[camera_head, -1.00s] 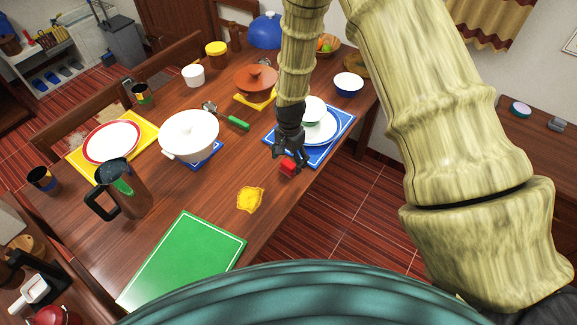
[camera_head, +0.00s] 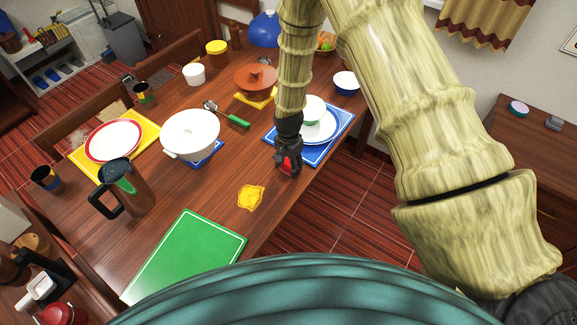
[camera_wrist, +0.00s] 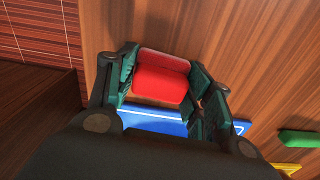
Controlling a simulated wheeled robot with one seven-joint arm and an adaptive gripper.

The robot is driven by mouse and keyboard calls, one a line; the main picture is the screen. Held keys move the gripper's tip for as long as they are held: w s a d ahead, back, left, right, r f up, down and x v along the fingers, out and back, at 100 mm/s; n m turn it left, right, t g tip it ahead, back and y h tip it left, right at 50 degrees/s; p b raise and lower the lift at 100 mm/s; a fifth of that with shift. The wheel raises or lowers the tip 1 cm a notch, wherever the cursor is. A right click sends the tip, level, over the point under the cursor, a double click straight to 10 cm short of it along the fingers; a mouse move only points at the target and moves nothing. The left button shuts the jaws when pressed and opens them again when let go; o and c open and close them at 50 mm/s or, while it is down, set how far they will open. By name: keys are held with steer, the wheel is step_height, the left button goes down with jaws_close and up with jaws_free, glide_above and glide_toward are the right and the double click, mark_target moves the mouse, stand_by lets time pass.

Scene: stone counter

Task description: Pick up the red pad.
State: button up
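The red pad (camera_wrist: 160,78) is a small, rounded red block. In the wrist view it sits between the two fingers of my gripper (camera_wrist: 163,80), which appear to press on its left and right sides. In the head view my gripper (camera_head: 288,166) points down at the table's right edge, beside the blue placemat. Only a bit of the red pad (camera_head: 287,162) shows between the dark fingers there; the rest is hidden. Whether the pad is clear of the tabletop, I cannot tell.
The blue placemat (camera_head: 336,131) with a plate and bowl lies just behind my gripper. A yellow cloth-like piece (camera_head: 250,197) and a green mat (camera_head: 185,252) lie nearer. A white pot (camera_head: 190,133) stands to the left. The table's right edge is close, with floor beyond.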

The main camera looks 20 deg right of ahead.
mark_target(288, 162)
steer(key=shift+r, duration=0.1)
stand_by(0.3)
steer(key=shift+r+b, duration=0.9)
steer(key=shift+r, duration=0.35)
steer(key=shift+s+r, duration=0.1)
steer(key=shift+r, duration=0.3)
steer(key=s+a+b, duration=0.1)
steer(key=s, duration=0.4)
steer(key=s+a+r+b, duration=0.1)
steer(key=s+a+b, duration=0.1)
steer(key=s, duration=0.3)
steer(key=s+a+b, duration=0.2)
steer(key=s, duration=0.3)
steer(key=shift+a+r, duration=0.15)
steer(key=shift+r, duration=0.1)
steer(key=o, duration=0.3)
steer(key=c, duration=0.3)
steer(key=shift+w, duration=0.15)
